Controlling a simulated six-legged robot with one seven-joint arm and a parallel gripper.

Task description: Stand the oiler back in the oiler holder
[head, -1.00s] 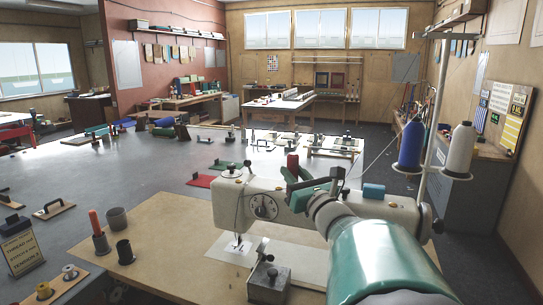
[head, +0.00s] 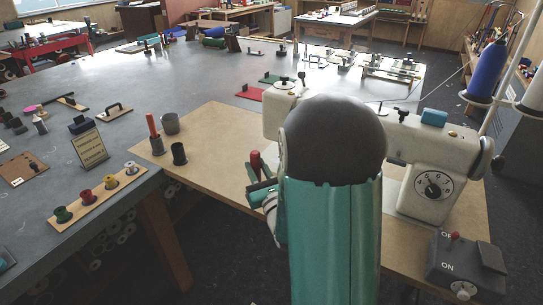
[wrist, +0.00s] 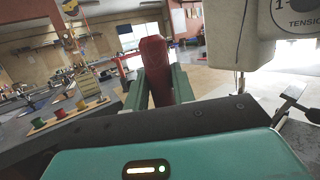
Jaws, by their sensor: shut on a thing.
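The oiler, a red rounded piece in my jaws (wrist: 154,62), stands roughly upright between the two green fingers of my gripper (wrist: 158,86). In the head view its red top (head: 256,162) shows above my gripper (head: 257,184), left of the sewing machine; its lower part is hidden. On the tan board, left of my gripper and apart from it, stand an empty dark cup (head: 179,155), a wider grey cup (head: 170,122) and a dark cup with a red stick (head: 157,147). I cannot tell which cup is the oiler holder.
The white sewing machine (head: 420,150) stands close on the right, with a control box (head: 462,268) below it. A spool rack (head: 98,193) and a sign (head: 91,148) stand left of the cups. The board between cups and gripper is clear.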

